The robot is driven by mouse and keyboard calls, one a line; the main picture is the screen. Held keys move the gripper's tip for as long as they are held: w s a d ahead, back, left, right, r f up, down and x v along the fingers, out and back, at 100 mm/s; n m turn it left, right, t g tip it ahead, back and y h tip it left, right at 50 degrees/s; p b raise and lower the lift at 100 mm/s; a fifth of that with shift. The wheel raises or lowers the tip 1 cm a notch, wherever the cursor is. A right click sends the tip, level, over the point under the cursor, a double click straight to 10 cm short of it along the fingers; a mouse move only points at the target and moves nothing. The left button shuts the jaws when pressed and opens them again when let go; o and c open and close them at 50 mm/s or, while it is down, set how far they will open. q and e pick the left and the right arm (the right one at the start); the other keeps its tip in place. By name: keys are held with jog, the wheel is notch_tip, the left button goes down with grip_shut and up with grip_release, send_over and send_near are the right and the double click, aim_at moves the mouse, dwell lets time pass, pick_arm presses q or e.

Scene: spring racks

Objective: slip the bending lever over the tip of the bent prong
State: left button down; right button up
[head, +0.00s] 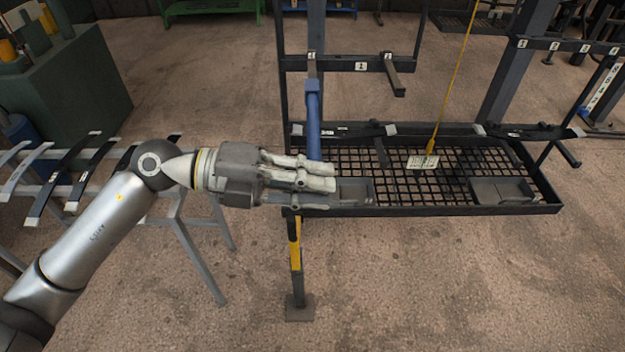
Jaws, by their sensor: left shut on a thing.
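The bending lever (313,120) is a blue bar standing roughly upright at the left post of the dark rack. My left gripper (325,178) is shut around its lower end, and its fingers hide that end. The lever's wider blue head (313,86) is at the top. It meets or overlaps in the picture the front end of the left prong (312,66) on the upper crossbar. I cannot tell whether the head is around the prong tip or only in front of it, nor how the prong is bent. My right gripper is out of view.
A second prong (394,78) sticks out to the right. Below is a mesh tray (430,209) with dark blocks (503,190). A yellow cord (452,80) with a tag hangs over it. A yellow-black post (295,250) stands in front. A grey stand (185,240) holds flat bars at left.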

aim_at(308, 158)
pick_arm(q)
jog(key=shift+d+r+p, duration=0.15)
jog(key=shift+r+p, duration=0.15)
jog(key=shift+p, duration=0.15)
dwell(1.1)
jog(key=shift+w+f+b, duration=0.2)
jog(key=shift+w+b, duration=0.15)
jog(key=shift+w, duration=1.1)
jog(key=shift+w+f+b, duration=0.15)
jog(key=shift+w+b, duration=0.2)
jog(key=shift+w, duration=1.1)
jog(key=c, duration=1.2)
grip_release()
jog(key=shift+f, duration=0.2)
jog(key=a+r, duration=0.2)
jog(key=a, duration=1)
jog(key=shift+r, duration=0.25)
